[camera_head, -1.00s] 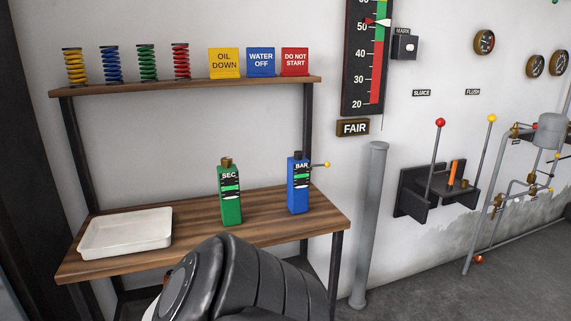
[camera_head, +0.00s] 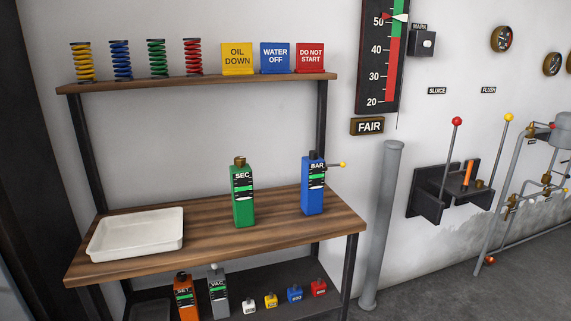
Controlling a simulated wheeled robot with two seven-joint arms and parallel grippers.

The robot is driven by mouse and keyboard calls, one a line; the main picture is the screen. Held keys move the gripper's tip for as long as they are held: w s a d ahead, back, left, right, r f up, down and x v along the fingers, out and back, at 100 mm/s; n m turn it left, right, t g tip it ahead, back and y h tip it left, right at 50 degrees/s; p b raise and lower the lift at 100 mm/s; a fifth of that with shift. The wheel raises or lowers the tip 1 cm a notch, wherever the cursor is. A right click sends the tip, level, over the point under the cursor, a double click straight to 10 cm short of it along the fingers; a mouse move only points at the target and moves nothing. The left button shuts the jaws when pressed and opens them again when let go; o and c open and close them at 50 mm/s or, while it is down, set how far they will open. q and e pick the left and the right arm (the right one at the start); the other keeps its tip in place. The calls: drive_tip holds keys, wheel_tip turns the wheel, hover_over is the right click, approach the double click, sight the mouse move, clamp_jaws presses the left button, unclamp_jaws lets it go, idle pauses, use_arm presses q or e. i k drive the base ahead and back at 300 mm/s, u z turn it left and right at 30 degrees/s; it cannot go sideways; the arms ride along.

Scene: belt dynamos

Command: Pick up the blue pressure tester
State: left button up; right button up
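The blue pressure tester (camera_head: 313,190) is a blue box labelled BAR, with a black cap and a small yellow-tipped stem on its right side. It stands upright at the right end of the wooden bench top (camera_head: 205,234). A similar green device (camera_head: 242,198) labelled SEC stands upright to its left. Neither gripper shows in the head view, and nothing is touching the blue tester.
A white tray (camera_head: 137,235) sits on the bench's left. A lower shelf holds an orange device (camera_head: 184,301), a grey device (camera_head: 218,295) and several small coloured weights. An upper shelf (camera_head: 200,84) carries springs and signs. A grey pipe (camera_head: 383,225) stands right.

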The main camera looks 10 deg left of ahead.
sight(312, 172)
drive_tip(key=z, duration=0.85)
drive_tip(key=i, duration=1.7)
drive_tip(key=u, duration=1.85)
drive_tip(key=k, duration=0.85)
drive_tip(key=u, duration=0.1)
